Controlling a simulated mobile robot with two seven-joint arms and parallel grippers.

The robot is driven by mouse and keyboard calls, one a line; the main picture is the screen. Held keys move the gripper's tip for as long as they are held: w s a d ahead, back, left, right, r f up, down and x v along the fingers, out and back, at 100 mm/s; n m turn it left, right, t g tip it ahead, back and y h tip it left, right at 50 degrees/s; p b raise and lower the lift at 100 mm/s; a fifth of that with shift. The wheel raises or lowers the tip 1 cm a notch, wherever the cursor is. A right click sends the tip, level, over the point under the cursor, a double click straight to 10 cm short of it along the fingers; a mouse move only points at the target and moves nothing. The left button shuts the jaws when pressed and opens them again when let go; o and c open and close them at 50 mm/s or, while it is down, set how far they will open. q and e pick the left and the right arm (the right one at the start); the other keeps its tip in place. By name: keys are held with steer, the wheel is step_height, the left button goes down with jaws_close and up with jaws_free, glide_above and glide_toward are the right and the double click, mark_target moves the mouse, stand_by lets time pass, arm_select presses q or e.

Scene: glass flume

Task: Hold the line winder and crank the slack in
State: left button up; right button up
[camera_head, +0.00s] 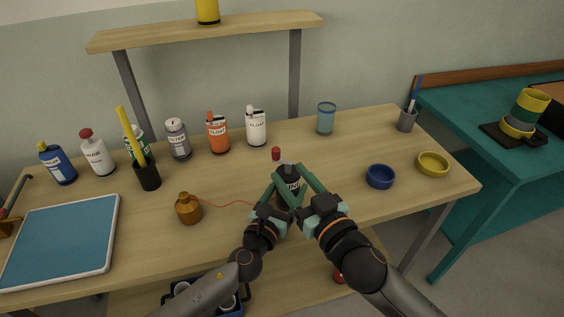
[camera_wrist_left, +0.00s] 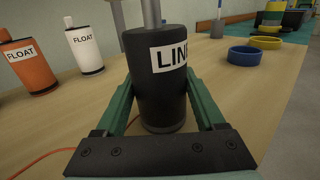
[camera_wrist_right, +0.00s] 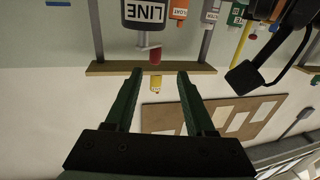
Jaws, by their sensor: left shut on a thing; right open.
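The line winder (camera_head: 291,173) is a black upright cylinder with a white LINE label, standing over the middle of the wooden bench. My left gripper (camera_wrist_left: 158,92) is shut on it, one finger on each side. Its crank has a red knob (camera_head: 276,153), which rises above the winder's top at the left. The knob (camera_wrist_right: 155,55) and part of the crank arm also show in the right wrist view. My right gripper (camera_wrist_right: 159,74) is open and empty, its fingertips just short of the knob. A red line (camera_head: 225,203) runs from the winder side to a brown-gold weight (camera_head: 188,208).
Several bottles, including an orange FLOAT bottle (camera_head: 218,133) and a white FLOAT bottle (camera_head: 256,127), stand behind. A blue bowl (camera_head: 380,176) and a yellow bowl (camera_head: 433,164) lie at right. A blue-topped tray (camera_head: 62,240) is at left.

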steer(key=w+a+n+g+y, duration=0.3)
steer(key=w+a, duration=0.2)
steer(key=w, duration=0.5)
steer(key=shift+a+y, duration=0.4)
steer(key=shift+f, duration=0.1)
jaws_close()
stand_by(0.4)
